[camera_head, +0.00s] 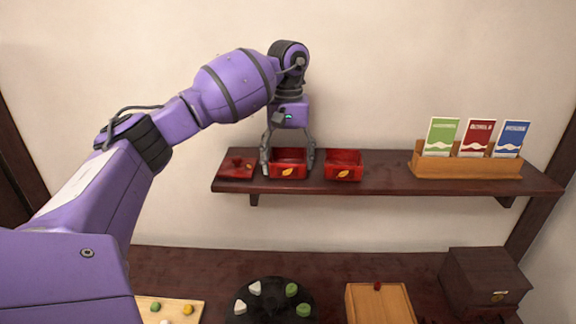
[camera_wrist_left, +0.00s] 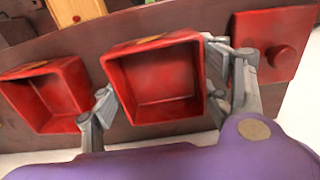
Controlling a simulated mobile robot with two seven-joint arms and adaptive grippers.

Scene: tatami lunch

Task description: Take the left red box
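The left red box (camera_head: 288,170) is an open box with a gold leaf mark, standing on the dark wall shelf. My left gripper (camera_head: 288,163) points down over it, one finger at each side wall. In the left wrist view, the box (camera_wrist_left: 155,85) is between the fingers, which lie close against its left and right walls. I cannot tell whether they press on it. The second red box (camera_head: 343,168) stands a little to the right, apart from the gripper. My right gripper is not in view.
A red lid with a knob (camera_head: 238,168) lies on the shelf (camera_head: 390,183) close to the left finger. A wooden holder (camera_head: 465,167) with three cards stands at the right. Below are a black round tray (camera_head: 268,311), a wooden box (camera_head: 380,303) and a dark chest (camera_head: 487,281).

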